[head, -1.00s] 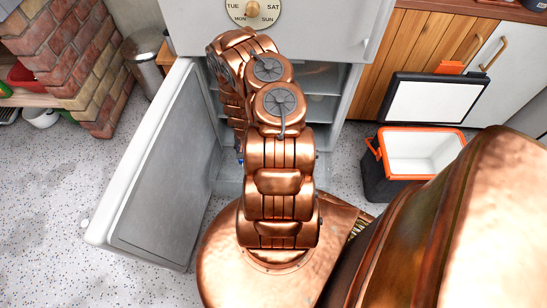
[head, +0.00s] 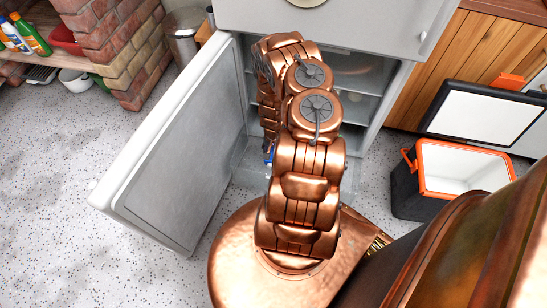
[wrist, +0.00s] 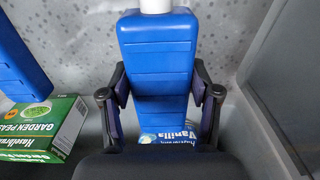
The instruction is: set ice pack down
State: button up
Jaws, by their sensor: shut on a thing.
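The ice pack (wrist: 157,55), a blue ribbed block with a white cap, stands between the two dark fingers of my gripper (wrist: 160,76) in the wrist view. My gripper is shut on its sides. Below it shows part of a tub labelled Vanilla (wrist: 165,139). I cannot tell whether the pack touches the tub or the grey speckled surface behind. In the head view my arm reaches into the open lower compartment of the fridge (head: 390,95) and hides the gripper. Only a small blue patch shows beside the arm.
Another blue block (wrist: 20,62) and a green garden peas box (wrist: 46,125) lie left of my gripper. A grey wall is close on the right. The open fridge door (head: 180,150) stands left of my arm. An open orange-rimmed cooler (head: 425,195) stands on the floor at right.

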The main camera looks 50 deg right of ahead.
aim_at(273, 155)
jog(key=shift+f+b, duration=1.55)
jog(key=shift+f, duration=0.25)
jog(key=o, duration=1.4)
jog(key=shift+f, duration=0.1)
jog(key=shift+o, duration=0.2)
